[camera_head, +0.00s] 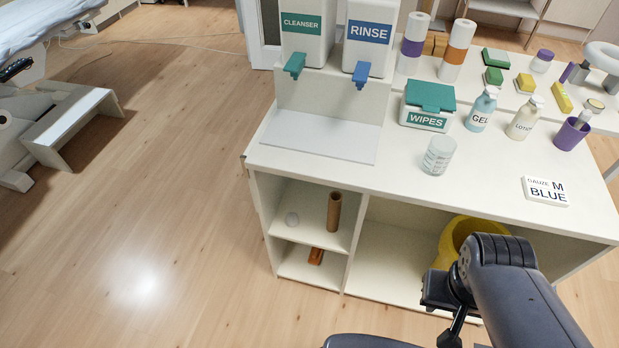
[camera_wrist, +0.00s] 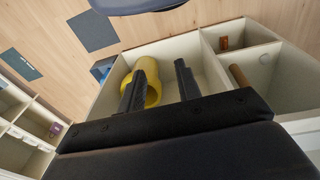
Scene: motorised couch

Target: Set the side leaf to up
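I cannot surely make out the side leaf in either view. The couch (camera_head: 30,30) shows only in part at the top left of the head view, with a pale low step or panel (camera_head: 72,122) beside its base. A thin edge with a small dark fitting (camera_head: 246,160) shows at the left end of the white counter (camera_head: 300,160); I cannot tell whether it is a hanging leaf. In the wrist view my gripper (camera_wrist: 159,68) is open and empty, its two dark fingers apart in front of the counter's open shelves. In the head view my arm is at the lower right.
A yellow round container (camera_head: 452,240) sits in the counter's lower bay. A brown tube (camera_head: 334,210) stands on the left shelf. Dispensers, a wipes box (camera_head: 425,118), bottles and a clear cup (camera_head: 438,155) crowd the top. The wooden floor (camera_head: 150,220) at left is clear.

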